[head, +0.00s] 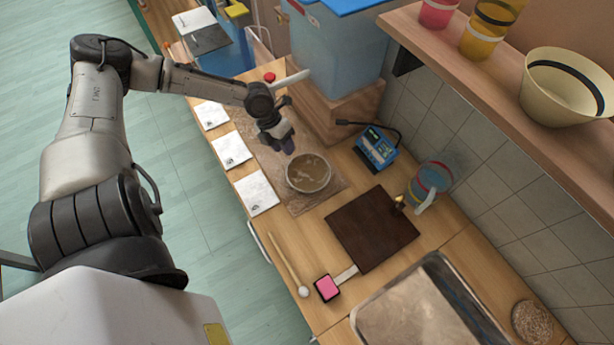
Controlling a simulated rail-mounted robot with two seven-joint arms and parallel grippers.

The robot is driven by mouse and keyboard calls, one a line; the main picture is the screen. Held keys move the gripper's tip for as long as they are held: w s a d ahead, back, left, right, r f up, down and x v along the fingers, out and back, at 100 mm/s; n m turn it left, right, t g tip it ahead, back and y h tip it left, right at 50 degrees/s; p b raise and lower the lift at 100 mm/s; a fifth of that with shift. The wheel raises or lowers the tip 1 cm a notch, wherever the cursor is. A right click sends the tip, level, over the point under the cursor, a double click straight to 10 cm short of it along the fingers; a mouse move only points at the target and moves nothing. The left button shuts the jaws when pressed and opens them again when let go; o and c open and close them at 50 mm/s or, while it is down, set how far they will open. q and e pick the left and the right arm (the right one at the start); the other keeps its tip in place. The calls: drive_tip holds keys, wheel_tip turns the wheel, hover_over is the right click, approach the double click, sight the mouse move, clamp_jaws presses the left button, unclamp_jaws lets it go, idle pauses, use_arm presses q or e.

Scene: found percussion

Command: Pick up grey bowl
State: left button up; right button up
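A round bowl (308,174) with a pale rim and a brownish inside sits upright on a brown mat (304,204) on the wooden counter; it is the likely grey bowl. My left gripper (289,147) comes in from the far side, fingers pointing down toward the bowl's far rim. It looks just short of the rim; contact is too small to tell. No object shows in its fingers, and their gap cannot be made out. My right gripper is not in view.
White sheets (231,150) line the counter's left edge. A shelf (481,73) overhangs the right; a blue bin (335,50) stands behind.

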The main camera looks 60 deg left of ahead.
sight(292, 163)
use_arm(q)
drive_tip(key=shift+b+x, duration=0.5)
drive_tip(key=shift+x, duration=3.2)
drive_tip(key=shift+r, duration=0.1)
clamp_jaws()
